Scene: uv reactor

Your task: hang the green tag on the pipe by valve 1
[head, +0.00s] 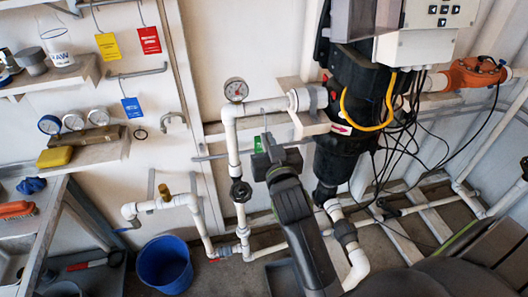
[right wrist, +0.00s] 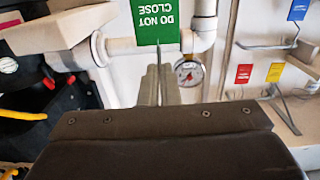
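The green tag (right wrist: 158,20) reads "DO NOT CLOSE" upside down in the right wrist view, in front of white piping. In the head view only part of the tag (head: 258,144) shows beside my right gripper (head: 268,158). A black handwheel valve (head: 240,191) sits lower on the vertical pipe. No valve number is readable. My left gripper is out of view.
A pressure gauge (head: 236,90) tops the vertical pipe, close to the tag. The black reactor (head: 345,150) with a yellow hose (head: 378,125) and loose cables stands to the right. Yellow (head: 108,46), red (head: 149,40) and blue (head: 132,110) tags hang at left. A blue bucket (head: 165,264) is on the floor.

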